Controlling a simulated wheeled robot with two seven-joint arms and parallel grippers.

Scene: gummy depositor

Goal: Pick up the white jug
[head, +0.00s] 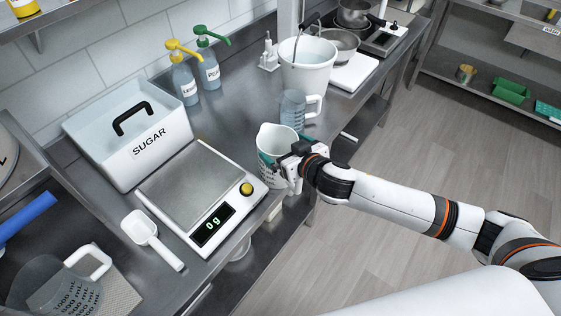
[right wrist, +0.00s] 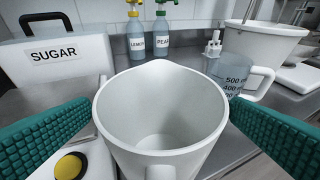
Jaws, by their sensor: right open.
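The white jug (head: 275,143) stands upright on the steel counter, just right of the scale. In the right wrist view the empty white jug (right wrist: 160,118) fills the middle, its spout pointing away and its handle (right wrist: 160,172) toward the camera at the bottom edge. My right gripper (head: 283,162) is at the jug's near side and open. Its green ribbed fingers lie on either side of the jug, very near its walls; I cannot tell whether they touch. The jug's lower part is partly hidden by the gripper in the head view. My left gripper is not in view.
A scale (head: 190,185) reading 0 g and the SUGAR box (head: 128,130) are left of the jug. A clear measuring jug (head: 292,108) stands close behind it, with a white bucket (head: 308,70) beyond. Two pump bottles (head: 185,85) stand by the wall. A scoop (head: 150,238) lies in front.

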